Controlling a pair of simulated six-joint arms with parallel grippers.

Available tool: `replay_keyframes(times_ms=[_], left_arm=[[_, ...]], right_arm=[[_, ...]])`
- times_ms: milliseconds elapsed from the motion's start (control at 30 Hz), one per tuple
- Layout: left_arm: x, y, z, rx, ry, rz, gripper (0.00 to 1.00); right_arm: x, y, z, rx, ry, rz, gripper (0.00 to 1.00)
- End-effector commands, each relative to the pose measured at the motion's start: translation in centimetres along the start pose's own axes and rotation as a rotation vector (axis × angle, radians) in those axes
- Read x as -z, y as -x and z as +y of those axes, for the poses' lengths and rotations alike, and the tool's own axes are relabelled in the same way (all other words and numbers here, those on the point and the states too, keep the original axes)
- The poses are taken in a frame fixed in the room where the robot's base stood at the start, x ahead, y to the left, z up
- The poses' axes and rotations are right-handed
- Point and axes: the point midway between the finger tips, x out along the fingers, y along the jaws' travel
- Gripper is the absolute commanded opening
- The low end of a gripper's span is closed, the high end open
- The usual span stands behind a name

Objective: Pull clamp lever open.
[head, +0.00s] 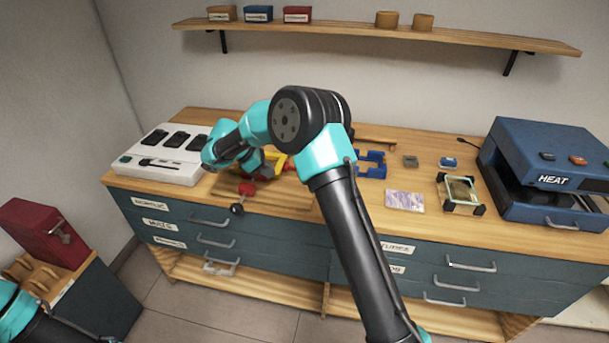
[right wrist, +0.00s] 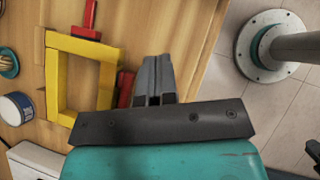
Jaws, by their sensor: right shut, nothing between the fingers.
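The clamp has a yellow frame (right wrist: 82,78), which lies on the wooden bench left of my fingers in the right wrist view. Only a bit of yellow (head: 281,161) shows in the head view, behind my arm. A red lever (head: 247,188) with a dark end knob (head: 237,209) sticks out toward the bench's front edge. A red piece (right wrist: 125,88) is just left of my right gripper (right wrist: 154,78), partly hidden; I cannot tell whether they touch. The right gripper's fingers are together and empty. My left gripper is out of the frames.
A white tray (head: 130,170) with dark devices stands left on the bench. Blue holders (head: 372,165), a patterned card (head: 405,199), a small glass frame and a blue heat press (head: 545,170) stand to the right. A red box (head: 42,232) sits on the lower left cabinet.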

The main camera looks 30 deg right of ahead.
Motion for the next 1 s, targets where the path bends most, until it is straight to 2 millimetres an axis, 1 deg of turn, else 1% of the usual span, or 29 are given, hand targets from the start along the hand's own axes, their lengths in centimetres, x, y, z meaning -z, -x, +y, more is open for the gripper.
replay_keyframes(times_ms=[100,233,633,767,867,1000], left_arm=[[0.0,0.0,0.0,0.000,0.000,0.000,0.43],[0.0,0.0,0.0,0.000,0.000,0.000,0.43],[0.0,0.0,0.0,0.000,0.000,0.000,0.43],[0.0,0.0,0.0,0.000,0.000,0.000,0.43],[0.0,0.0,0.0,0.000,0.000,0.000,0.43],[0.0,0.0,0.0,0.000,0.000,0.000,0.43]], right_arm=[[-1.3,1.0,0.8,0.023,-0.026,-0.082,0.00],[-2.2,1.6,1.2,0.040,-0.043,-0.136,0.00],[-2.5,1.8,1.3,0.047,-0.049,-0.153,0.00],[-2.6,1.4,1.3,0.048,-0.048,-0.153,0.00],[-2.8,0.7,1.2,0.049,-0.048,-0.154,0.00],[-3.0,-1.1,1.1,0.050,-0.049,-0.153,0.00]])
